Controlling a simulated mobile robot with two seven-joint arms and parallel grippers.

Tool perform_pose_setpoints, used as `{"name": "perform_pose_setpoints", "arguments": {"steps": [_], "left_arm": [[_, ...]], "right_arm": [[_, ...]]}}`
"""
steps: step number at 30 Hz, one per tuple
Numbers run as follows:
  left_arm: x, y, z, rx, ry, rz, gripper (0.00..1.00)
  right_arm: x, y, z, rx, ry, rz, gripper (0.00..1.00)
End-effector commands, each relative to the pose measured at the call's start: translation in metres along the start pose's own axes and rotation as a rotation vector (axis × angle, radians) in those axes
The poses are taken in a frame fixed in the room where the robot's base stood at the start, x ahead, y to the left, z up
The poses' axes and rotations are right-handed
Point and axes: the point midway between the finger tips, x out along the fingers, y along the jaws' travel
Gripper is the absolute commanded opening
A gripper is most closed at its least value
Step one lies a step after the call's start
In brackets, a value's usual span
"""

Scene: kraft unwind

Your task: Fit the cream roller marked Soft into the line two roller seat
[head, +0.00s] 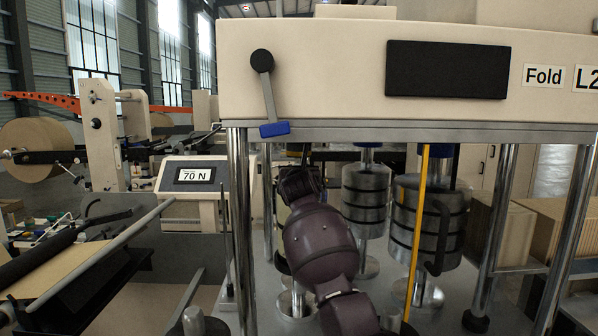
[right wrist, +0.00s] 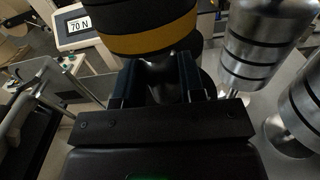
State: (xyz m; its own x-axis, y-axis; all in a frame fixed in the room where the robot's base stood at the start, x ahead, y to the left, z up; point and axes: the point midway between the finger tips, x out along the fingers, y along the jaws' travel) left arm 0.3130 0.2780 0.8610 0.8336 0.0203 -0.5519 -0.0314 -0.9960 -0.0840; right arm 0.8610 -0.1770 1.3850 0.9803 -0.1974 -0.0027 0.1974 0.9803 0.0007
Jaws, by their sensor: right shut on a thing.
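My right gripper (head: 300,184) is under the cream machine head marked Fold L2, left of the metal cylinders. In the right wrist view its jaws (right wrist: 165,88) are shut on a dark part just below a dark cylinder with a yellow band (right wrist: 150,38). The jaws hide most of the join. In the head view my gripper and arm mostly cover this cylinder. I cannot pick out a cream roller marked Soft or the line two roller seat in either view. My left gripper is not in view.
Two banded metal cylinders (head: 366,200) (head: 430,222) hang close on the right. A yellow upright strip (head: 420,215) and steel posts (head: 503,220) stand near them. A blue-tipped lever (head: 270,100) hangs from the head. A 70 N display (head: 200,176) is at left.

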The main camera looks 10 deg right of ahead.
Motion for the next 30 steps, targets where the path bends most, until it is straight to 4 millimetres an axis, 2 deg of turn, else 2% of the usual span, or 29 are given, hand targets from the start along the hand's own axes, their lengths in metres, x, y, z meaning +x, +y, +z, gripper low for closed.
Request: {"name": "perform_pose_setpoints", "arguments": {"steps": [4, 5, 9, 10, 19, 24, 30], "left_arm": [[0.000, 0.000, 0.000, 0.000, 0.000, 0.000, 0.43], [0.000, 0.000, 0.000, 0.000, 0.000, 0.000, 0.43], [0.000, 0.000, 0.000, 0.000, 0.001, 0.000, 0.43], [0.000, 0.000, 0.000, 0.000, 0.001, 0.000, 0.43], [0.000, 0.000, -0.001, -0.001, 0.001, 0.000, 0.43], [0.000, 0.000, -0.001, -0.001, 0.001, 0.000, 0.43], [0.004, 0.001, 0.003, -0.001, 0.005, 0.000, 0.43]], "right_arm": [[-0.001, 0.000, 0.003, 0.000, -0.008, 0.001, 0.00], [0.000, 0.000, -0.001, -0.001, 0.000, 0.000, 0.38], [0.000, 0.000, -0.001, -0.001, 0.000, 0.000, 0.60], [0.000, 0.000, -0.001, -0.001, 0.000, 0.000, 0.62], [0.000, 0.000, 0.000, 0.000, 0.000, 0.000, 0.62], [0.000, 0.001, 0.013, 0.003, -0.001, 0.001, 0.62], [-0.023, -0.001, 0.009, -0.001, -0.002, -0.001, 0.62]]}}
